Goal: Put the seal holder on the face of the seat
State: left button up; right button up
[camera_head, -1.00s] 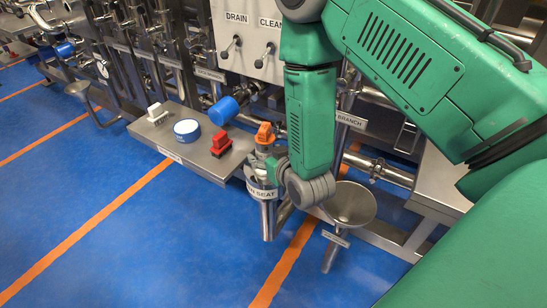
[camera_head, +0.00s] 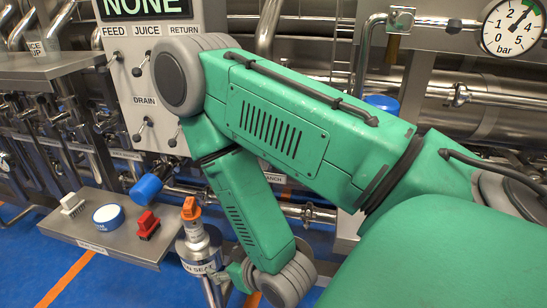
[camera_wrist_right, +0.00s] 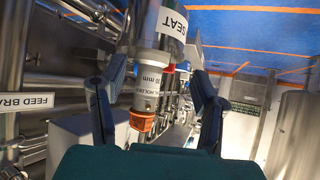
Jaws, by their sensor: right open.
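The seal holder (camera_head: 193,232) is a silver cylinder with an orange top (camera_head: 190,208). It stands upright on the post labelled as the seat (camera_head: 201,267), and any gap between them is too small to tell. In the wrist view, which is upside down, the seal holder (camera_wrist_right: 148,86) with its 30 mm marking hangs below the seat label (camera_wrist_right: 173,24). My right gripper (camera_wrist_right: 159,70) is open, its two dark fingers apart on either side of the holder. In the head view it is mostly hidden behind my green arm. My left gripper is not in view.
A steel shelf (camera_head: 118,238) left of the seat carries a white brush (camera_head: 72,204), a blue round tub (camera_head: 109,215) and a red block (camera_head: 147,224). A blue cylinder (camera_head: 147,187) sticks out above it. Pipes and a valve panel (camera_head: 150,75) stand close behind.

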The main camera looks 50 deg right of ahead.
jog(key=s+f+n+g, duration=0.1)
jog(key=s+f+g, duration=0.4)
jog(key=s, duration=0.3)
jog(key=s+a+f+g+y, duration=0.1)
jog(key=s+f+g, duration=0.4)
jog(key=s, duration=0.4)
jog(key=shift+f+n, duration=0.4)
jog(key=shift+f, duration=0.35)
notch_tip(320, 180, up, 4)
jog(key=p, duration=0.4)
jog(key=shift+w+r, duration=0.15)
jog(key=shift+r, duration=0.05)
